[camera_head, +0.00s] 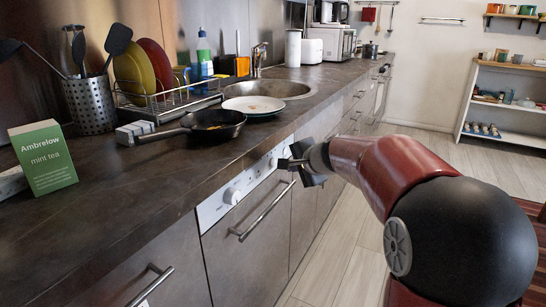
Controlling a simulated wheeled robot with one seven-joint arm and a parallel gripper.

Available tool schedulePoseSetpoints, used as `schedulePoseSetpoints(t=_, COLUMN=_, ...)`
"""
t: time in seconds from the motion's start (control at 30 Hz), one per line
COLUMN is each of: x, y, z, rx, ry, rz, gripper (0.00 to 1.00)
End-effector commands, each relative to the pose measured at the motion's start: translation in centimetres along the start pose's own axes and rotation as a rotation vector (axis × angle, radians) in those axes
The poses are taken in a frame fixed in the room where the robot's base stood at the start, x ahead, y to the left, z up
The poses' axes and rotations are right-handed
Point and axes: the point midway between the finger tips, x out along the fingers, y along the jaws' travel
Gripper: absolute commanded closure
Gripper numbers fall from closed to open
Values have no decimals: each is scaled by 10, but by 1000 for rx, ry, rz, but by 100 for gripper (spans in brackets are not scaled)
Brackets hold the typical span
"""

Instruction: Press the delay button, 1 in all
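A white control panel (212,211) runs along the cabinet front just under the counter edge. A round white knob (232,196) shows near its left end, with smaller controls and marks to its right. I cannot make out which control is the delay button. My gripper (289,164) is at the right part of the panel, close to its face. It hides some of the panel there, and I cannot tell whether it touches. Its fingers are dark and small, so their opening cannot be judged.
A bar handle (266,212) sticks out below the panel. The dark counter (110,208) above holds a pan (212,125), a plate (253,105), a dish rack (172,103) and a mint tea box (45,158). The floor (345,262) in front is clear.

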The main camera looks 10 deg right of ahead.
Motion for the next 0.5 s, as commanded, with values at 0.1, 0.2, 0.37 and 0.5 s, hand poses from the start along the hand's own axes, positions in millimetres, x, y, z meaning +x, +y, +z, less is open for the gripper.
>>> schedulePoseSetpoints(t=0.1, x=9, y=-8, z=6, rx=-1, ry=-1, rz=1, gripper=100)
schedulePoseSetpoints(t=0.2, x=14, y=-11, z=10, rx=-2, ry=-1, rz=0, gripper=100)
schedulePoseSetpoints(t=0.37, x=18, y=-13, z=12, rx=0, ry=1, rz=0, gripper=100)
schedulePoseSetpoints(t=0.5, x=18, y=-13, z=12, rx=0, ry=1, rz=0, gripper=100)
